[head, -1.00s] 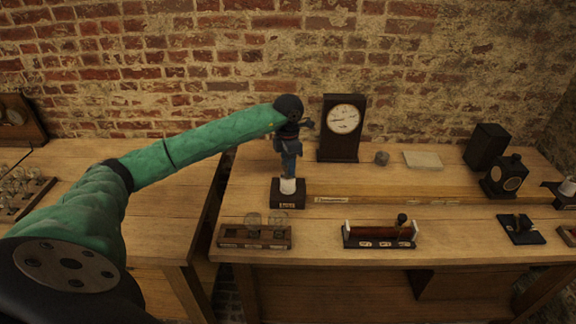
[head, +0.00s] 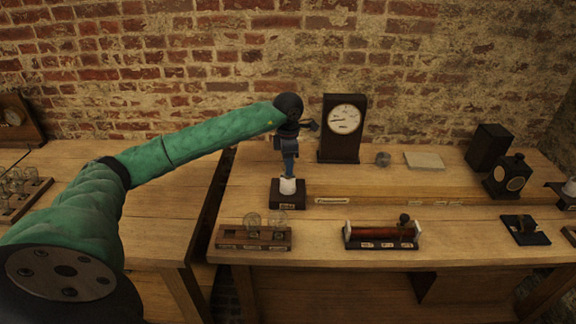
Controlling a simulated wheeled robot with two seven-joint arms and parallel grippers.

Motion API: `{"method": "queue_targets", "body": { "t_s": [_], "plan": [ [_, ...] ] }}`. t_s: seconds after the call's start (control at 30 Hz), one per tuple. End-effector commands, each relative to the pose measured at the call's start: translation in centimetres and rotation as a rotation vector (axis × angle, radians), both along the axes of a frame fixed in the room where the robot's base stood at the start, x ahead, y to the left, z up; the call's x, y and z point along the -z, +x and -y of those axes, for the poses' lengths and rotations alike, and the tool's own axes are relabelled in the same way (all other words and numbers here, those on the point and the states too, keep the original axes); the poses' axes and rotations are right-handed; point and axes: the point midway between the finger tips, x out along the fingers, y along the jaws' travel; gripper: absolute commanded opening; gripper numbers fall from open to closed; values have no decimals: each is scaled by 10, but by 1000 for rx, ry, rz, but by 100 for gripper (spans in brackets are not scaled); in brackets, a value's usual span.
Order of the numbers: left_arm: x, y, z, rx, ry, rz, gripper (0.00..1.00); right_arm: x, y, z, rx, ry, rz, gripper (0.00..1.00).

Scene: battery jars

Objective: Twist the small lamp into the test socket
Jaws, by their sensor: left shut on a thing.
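The test socket is a white cylinder (head: 288,186) on a dark block (head: 288,199) with a small label, near the left end of the bench. My left gripper (head: 289,172) points straight down over the socket, its fingers shut just above the white cylinder. The small lamp between the fingers is hidden by them, and I cannot tell how deep it sits in the socket. A wooden rack (head: 253,237) in front holds two glass bulbs (head: 252,220). My right gripper is not in view.
A dark dial instrument (head: 341,146) stands behind to the right of the socket. A red-brown coil (head: 381,234) lies at the bench front. Black boxes (head: 489,147) stand farther right. More bulbs (head: 17,180) sit on the left table. The bench middle has free room.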

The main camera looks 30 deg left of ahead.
Motion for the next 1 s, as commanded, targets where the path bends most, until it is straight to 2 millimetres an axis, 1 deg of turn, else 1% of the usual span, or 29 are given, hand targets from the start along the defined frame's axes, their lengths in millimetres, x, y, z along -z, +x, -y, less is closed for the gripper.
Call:
{"method": "queue_targets", "body": {
  "t_s": [0.03,0.53,0.7,1.0],
  "plan": [
    [2,0,0,22,0,0,13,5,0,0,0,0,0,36],
    [6,0,-1,253,2,2,14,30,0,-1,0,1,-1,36],
    [4,0,0,305,0,-1,13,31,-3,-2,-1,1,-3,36],
    [3,-1,0,312,1,-4,13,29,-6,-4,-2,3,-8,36]
  ]
}}
